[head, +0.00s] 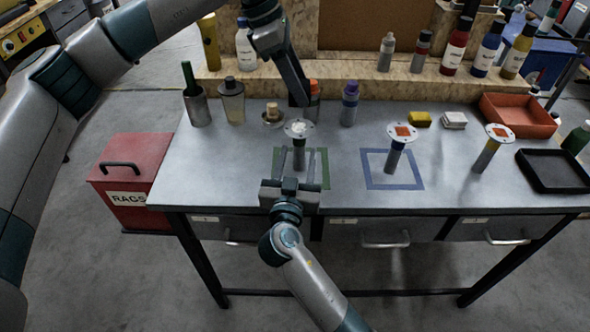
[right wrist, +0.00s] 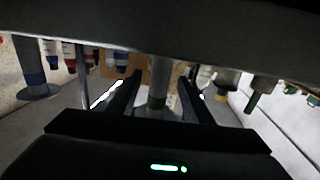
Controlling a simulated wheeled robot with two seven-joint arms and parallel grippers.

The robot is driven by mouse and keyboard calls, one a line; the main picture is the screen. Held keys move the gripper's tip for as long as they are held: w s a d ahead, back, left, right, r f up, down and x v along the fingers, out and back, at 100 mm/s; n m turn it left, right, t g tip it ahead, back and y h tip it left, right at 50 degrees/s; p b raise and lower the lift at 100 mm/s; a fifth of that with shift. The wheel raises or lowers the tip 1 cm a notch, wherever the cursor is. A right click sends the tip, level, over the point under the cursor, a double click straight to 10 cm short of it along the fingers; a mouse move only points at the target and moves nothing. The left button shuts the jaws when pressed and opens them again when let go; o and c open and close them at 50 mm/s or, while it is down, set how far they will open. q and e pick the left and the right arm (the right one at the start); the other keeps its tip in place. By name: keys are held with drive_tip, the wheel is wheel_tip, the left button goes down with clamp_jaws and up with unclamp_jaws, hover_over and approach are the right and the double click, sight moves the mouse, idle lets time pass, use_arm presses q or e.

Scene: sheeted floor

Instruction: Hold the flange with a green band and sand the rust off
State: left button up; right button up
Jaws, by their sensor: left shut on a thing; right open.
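A flange (head: 299,129) stands upright inside a green taped square (head: 322,168). Its round top has a whitish, uneven middle. My right gripper (head: 297,160) is open, with its fingers on either side of the grey stem. My left gripper (head: 303,103) is above and just behind this flange. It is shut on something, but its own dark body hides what. Two other flanges with rusty orange tops stand to the right, one blue-banded (head: 395,160), one yellow-banded (head: 486,158).
A blue taped square (head: 415,186) surrounds the blue-banded flange. Yellow (head: 419,118) and white (head: 454,119) blocks lie behind. A red tray (head: 516,120) and black tray (head: 553,175) are at right. Bottles and cans line the back. A red rags bin (head: 135,165) stands left.

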drive_tip(key=shift+w+d, duration=0.2)
drive_tip(key=shift+w, duration=1.2)
clamp_jaws()
